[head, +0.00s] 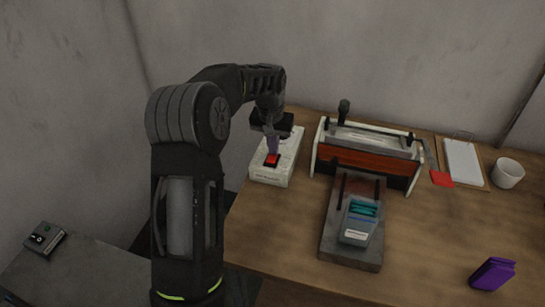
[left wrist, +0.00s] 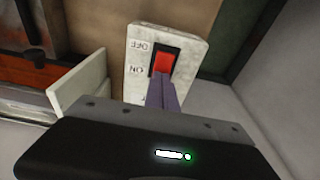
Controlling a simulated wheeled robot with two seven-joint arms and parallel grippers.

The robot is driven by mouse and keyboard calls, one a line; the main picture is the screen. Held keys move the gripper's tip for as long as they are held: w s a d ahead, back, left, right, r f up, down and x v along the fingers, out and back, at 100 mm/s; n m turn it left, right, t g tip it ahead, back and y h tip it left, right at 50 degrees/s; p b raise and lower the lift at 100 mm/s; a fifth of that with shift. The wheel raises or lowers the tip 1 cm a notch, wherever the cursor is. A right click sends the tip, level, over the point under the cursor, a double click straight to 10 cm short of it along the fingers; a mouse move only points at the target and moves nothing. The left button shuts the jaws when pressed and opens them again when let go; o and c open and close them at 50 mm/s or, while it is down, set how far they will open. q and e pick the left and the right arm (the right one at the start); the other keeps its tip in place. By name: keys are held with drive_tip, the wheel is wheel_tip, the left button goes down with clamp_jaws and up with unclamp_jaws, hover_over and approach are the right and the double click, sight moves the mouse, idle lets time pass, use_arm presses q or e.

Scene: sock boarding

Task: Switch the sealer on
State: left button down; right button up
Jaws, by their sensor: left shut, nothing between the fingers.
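A white switch box (head: 270,174) sits at the table's left edge with a red rocker switch (head: 271,160) on its top. The left wrist view shows the rocker (left wrist: 164,62) in a black frame, with OFF and ON lettering on the box (left wrist: 141,58). My left gripper (head: 272,150) is shut and empty, its purple fingers pointing down at the rocker. In the left wrist view its fingertips (left wrist: 162,80) overlap the rocker's ON end; I cannot tell if they touch. The sealer (head: 365,160), with a reddish-brown front, stands right of the box. My right gripper is out of view.
A grey stand (head: 338,245) holding a small pack (head: 358,226) is in front of the sealer. The table's front middle is clear.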

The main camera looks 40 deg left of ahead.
use_arm(q)
drive_tip(key=shift+s+f, duration=0.1)
drive_tip(key=shift+r+p, duration=2.6)
drive_tip(key=shift+r, duration=0.9)
